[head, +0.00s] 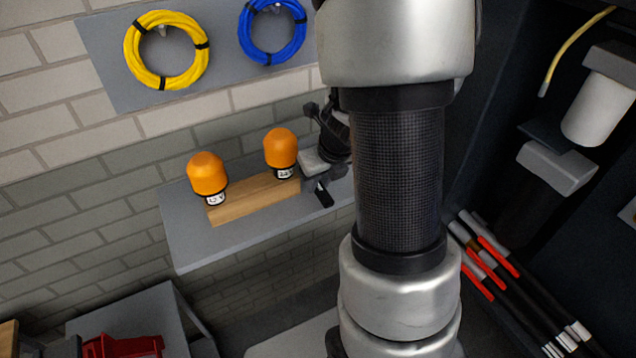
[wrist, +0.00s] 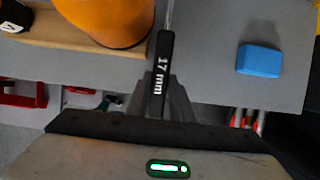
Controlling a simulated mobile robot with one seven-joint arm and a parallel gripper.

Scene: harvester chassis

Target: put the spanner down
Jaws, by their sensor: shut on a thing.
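The spanner (wrist: 162,75) has a black handle marked "17 mm" and a thin metal shank running up out of the wrist view. My gripper (wrist: 164,95) is shut on its handle. In the head view my gripper (head: 317,172) is at the right part of the grey wall shelf (head: 190,243), just right of the wooden block, partly hidden behind my arm. In the wrist view the shelf top (wrist: 205,75) lies below the spanner. I cannot tell whether the spanner touches it.
Two orange-capped items (head: 207,175) (head: 280,150) stand on the wooden block (head: 245,200). A blue block (wrist: 260,60) lies on the shelf right of the spanner; bare shelf lies between them. Yellow (head: 137,70) and blue (head: 247,40) cable coils hang above. Red-marked rods (head: 490,265) stand right.

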